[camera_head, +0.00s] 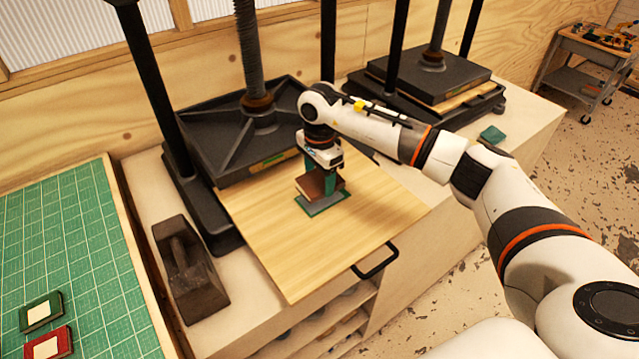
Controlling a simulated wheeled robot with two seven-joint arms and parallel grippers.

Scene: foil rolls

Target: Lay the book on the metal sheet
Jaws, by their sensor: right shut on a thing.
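The book (311,187) is small with a brown cover, held low over the wooden board. The metal sheet (318,203) is a small grey plate with a green edge showing around it, lying on the pale wooden board (290,240). My right gripper (325,177) points down and is shut on the book, directly above the sheet. The book hides part of the sheet, and I cannot tell whether the two touch. My left gripper is not in view.
A black screw press (240,130) stands behind the board, and a second press (430,75) stands at the right. A dark wooden block (190,270) lies left of the board. A green cutting mat (70,240) holds green (40,311) and red (47,345) framed pieces. The board's front is clear.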

